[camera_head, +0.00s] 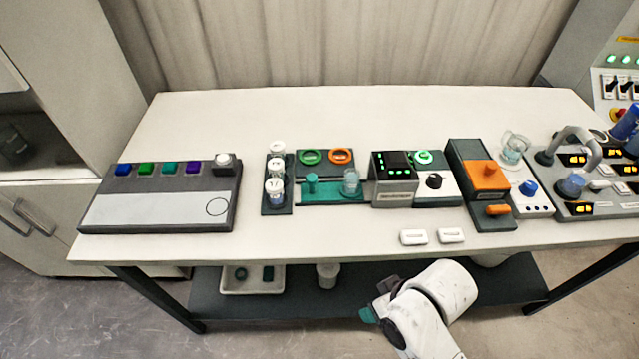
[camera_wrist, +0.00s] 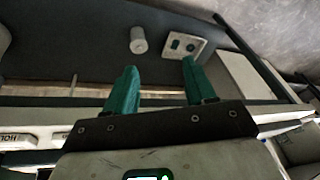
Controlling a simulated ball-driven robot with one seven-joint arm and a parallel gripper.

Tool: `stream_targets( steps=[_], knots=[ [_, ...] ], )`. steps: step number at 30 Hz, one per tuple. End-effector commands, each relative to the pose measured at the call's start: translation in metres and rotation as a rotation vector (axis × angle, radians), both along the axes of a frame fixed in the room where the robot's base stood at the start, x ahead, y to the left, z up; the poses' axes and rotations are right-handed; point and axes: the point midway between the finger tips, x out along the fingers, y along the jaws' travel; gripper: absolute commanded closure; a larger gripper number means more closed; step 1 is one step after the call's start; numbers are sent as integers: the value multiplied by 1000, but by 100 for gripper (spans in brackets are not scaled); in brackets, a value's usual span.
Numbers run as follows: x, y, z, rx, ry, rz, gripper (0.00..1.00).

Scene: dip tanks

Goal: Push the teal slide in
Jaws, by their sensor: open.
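The teal slide (camera_head: 330,196) lies in a dark unit in the middle of the white table. A teal knob (camera_head: 312,184) stands up at its left, and a small glass beaker (camera_head: 351,183) stands at its right. A green ring and an orange ring lie behind it. My gripper (camera_wrist: 157,88) shows two teal fingers spread apart with nothing between them in the wrist view. In the head view my arm is low in front of the table's front edge, and the gripper's tips are not clear there. The slide is not seen in the wrist view.
A rack of white-capped jars (camera_head: 276,184) stands left of the slide, and a grey black-topped box (camera_head: 394,180) stands to its right. The lower shelf holds a white tray (camera_wrist: 184,46) and a white jar (camera_wrist: 138,40).

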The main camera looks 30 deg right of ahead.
Motion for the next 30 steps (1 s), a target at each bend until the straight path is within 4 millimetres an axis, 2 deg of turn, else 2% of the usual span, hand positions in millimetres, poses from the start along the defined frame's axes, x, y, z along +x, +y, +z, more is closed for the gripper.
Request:
stream_targets(
  steps=[1,2,3,6,8,12,15,20,24,27,30],
  knots=[
    [26,14,-5,62,-90,-5,45],
    [41,24,-4,106,-150,-11,45],
    [63,37,0,172,-231,-24,45],
    [109,69,17,347,-416,-68,45],
    [132,85,32,458,-516,-101,45],
    [177,113,73,738,-724,-196,45],
    [201,124,106,960,-854,-285,45],
    [227,121,152,1334,-1018,-465,45],
    [240,103,177,1667,-1110,-666,45],
    [246,84,181,1896,-1149,-834,45],
    [250,64,174,2112,-1166,-1028,45]
  ],
)
